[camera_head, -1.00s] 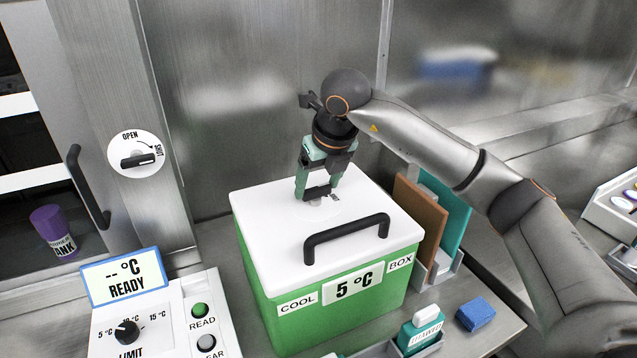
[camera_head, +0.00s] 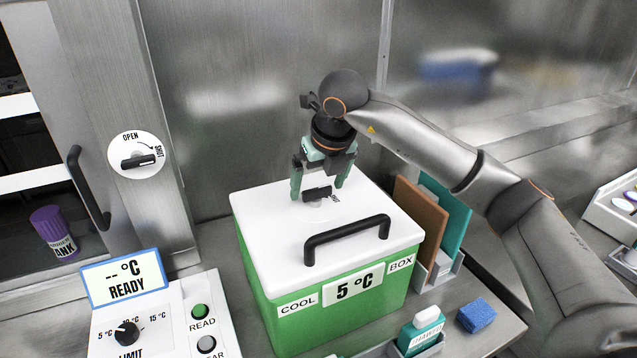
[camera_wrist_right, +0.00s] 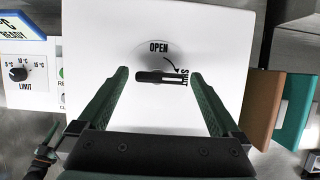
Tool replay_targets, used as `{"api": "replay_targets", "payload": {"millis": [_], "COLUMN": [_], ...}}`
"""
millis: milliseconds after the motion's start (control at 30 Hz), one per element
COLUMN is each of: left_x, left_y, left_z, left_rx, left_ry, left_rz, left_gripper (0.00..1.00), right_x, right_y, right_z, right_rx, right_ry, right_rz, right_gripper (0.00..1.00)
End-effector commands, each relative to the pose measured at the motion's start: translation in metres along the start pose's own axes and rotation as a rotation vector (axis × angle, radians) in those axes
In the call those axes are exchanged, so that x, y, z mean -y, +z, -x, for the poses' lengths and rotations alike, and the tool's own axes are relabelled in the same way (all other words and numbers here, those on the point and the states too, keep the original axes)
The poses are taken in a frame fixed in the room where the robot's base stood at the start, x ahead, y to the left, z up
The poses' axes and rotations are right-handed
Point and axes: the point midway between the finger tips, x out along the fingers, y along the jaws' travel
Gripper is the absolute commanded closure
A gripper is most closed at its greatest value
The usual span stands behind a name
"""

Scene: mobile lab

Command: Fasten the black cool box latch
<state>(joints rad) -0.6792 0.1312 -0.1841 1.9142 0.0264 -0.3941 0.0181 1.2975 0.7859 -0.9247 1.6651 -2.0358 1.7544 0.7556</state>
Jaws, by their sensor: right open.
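The black latch (camera_head: 318,194) is on a round plate on the white lid of the green cool box (camera_head: 290,326). In the right wrist view the latch (camera_wrist_right: 150,77) lies crosswise, its right end at the SHUT mark and turned away from OPEN. My right gripper (camera_head: 319,191) is open above the lid, pointing down, one finger on each side of the latch. A gap shows between the latch and both fingers. What looks like my left gripper (camera_wrist_right: 47,140) shows small at the lower left of the right wrist view; its jaws are unclear.
A black handle (camera_head: 347,238) rises from the lid in front of the latch. Brown and teal boards (camera_head: 420,219) stand right of the box. A blue sponge (camera_head: 476,315) and a bottle (camera_head: 421,332) are at the front right. A control panel (camera_head: 125,285) stands left.

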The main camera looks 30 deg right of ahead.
Motion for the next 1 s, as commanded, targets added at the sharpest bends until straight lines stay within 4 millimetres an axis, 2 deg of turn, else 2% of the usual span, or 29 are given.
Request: {"api": "replay_targets", "payload": {"millis": [167, 267, 733, 833, 1000], "left_x": [0.000, 0.000, 0.000, 0.000, 0.000], "left_y": [0.000, 0.001, 0.004, 0.002, 0.002], "left_z": [0.000, -0.001, -0.004, -0.002, -0.002], "left_rx": [0.000, 0.000, 0.000, 0.000, 0.000], "left_ry": [0.000, 0.000, 0.000, 0.000, 0.000], "left_rz": [0.000, 0.000, 0.000, 0.000, 0.000], "left_gripper": [0.50, 0.50, 0.50, 0.50, 0.50], "right_x": [0.000, 0.000, 0.000, 0.000, 0.000], "right_y": [0.000, 0.001, 0.001, 0.001, 0.000], "right_z": [0.002, 0.011, 0.106, 0.118, 0.125], "right_rx": [0.000, 0.002, 0.004, 0.003, 0.000], "right_ry": [0.000, 0.001, 0.000, 0.000, 0.000], "right_rz": [0.001, 0.001, 0.001, 0.000, 0.000], "right_gripper": [0.00, 0.00, 0.00, 0.00, 0.00]}}
